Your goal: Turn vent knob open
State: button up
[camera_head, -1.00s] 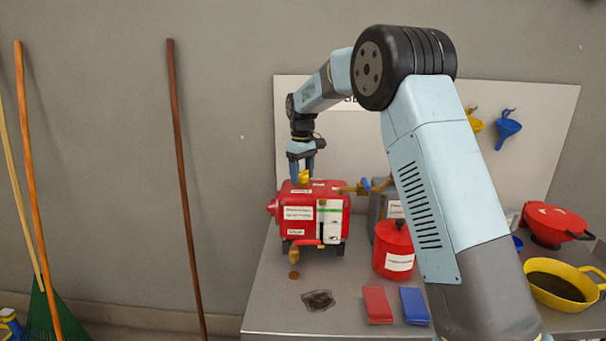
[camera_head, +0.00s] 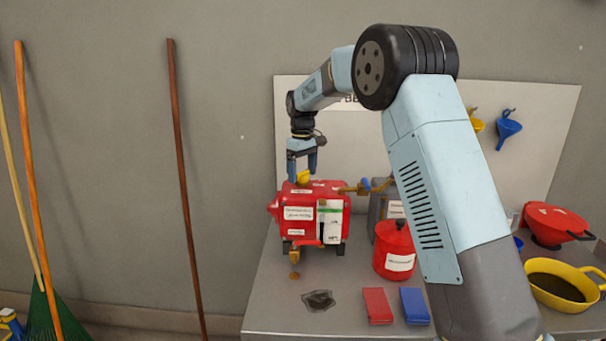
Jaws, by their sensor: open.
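The vent knob appears to be the small yellow knob (camera_head: 304,176) on top of the red pump (camera_head: 298,200), which stands on the metal table. My gripper (camera_head: 302,172) points down over the pump top, at the yellow knob. Its blue-grey fingers are open and stand on either side of the knob. Whether they touch it is too small to tell. The pump has white labels, a pale gauge panel on its front and a brass spout low in front.
A red canister (camera_head: 394,250) stands right of the pump, with a grey box (camera_head: 378,212) behind it. Red (camera_head: 377,306) and blue (camera_head: 414,306) blocks and a dark patch (camera_head: 319,300) lie in front. A yellow pan (camera_head: 562,287) sits at the right. My arm hides part of the table.

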notch_tip(320, 180, up, 13)
dwell(0.4)
jog(key=shift+f, duration=0.1)
jog(key=s+d+r+m+t, duration=0.2)
jog(key=s+d+r+m, duration=0.15)
jog(key=s+d, duration=0.65)
jog(key=s+d+r+m+t, duration=0.15)
jog(key=s+d+r, duration=0.4)
jog(key=s, duration=0.75)
jog(key=s+d+f+m, duration=0.1)
jog(key=s+d+f, duration=0.2)
jog(key=s, duration=0.4)
jog(key=s+d+f+m+t, duration=0.1)
jog(key=s+d+f+m, duration=0.1)
jog(key=s+f, duration=0.3)
jog(key=s+d+f+m+t, duration=0.1)
jog(key=s+d+f, duration=0.3)
jog(key=s, duration=0.6)
jog(key=shift+s+d+f+m, duration=0.25)
jog(key=shift+f+m, duration=0.15)
jog(key=shift+f, duration=0.05)
